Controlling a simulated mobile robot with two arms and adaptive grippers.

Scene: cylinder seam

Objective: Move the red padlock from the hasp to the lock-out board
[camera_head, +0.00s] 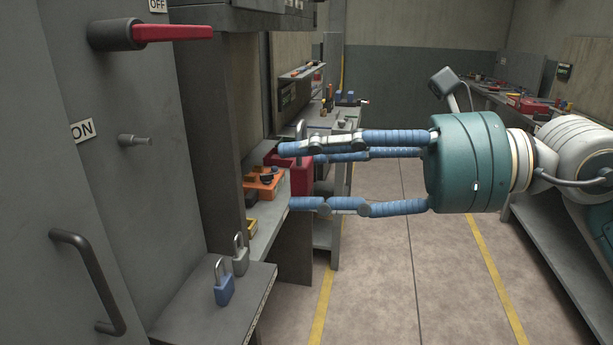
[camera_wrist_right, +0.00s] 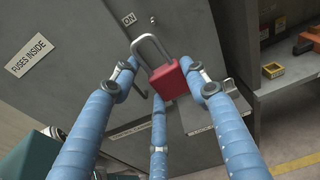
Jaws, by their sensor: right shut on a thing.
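The red padlock (camera_wrist_right: 170,80) is between the blue fingertips of my right gripper (camera_wrist_right: 166,84) in the wrist view. The gripper is shut on its red body. Its grey shackle points up and away, and I see nothing through it. In the head view the right gripper (camera_head: 291,176) reaches in from the right. A red shape shows between and behind its fingertips there, and I cannot tell padlock from background. A grey peg (camera_head: 135,140) sticks out of the cabinet by the ON label; I cannot tell if it is the hasp. I cannot identify the lock-out board for sure.
A cabinet with a red lever (camera_head: 172,33) beside the OFF label and a grey handle (camera_head: 88,280) fills the left. A blue padlock (camera_head: 224,288) and a grey padlock (camera_head: 240,258) stand on a low ledge (camera_head: 205,322). The floor (camera_head: 400,290) is clear.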

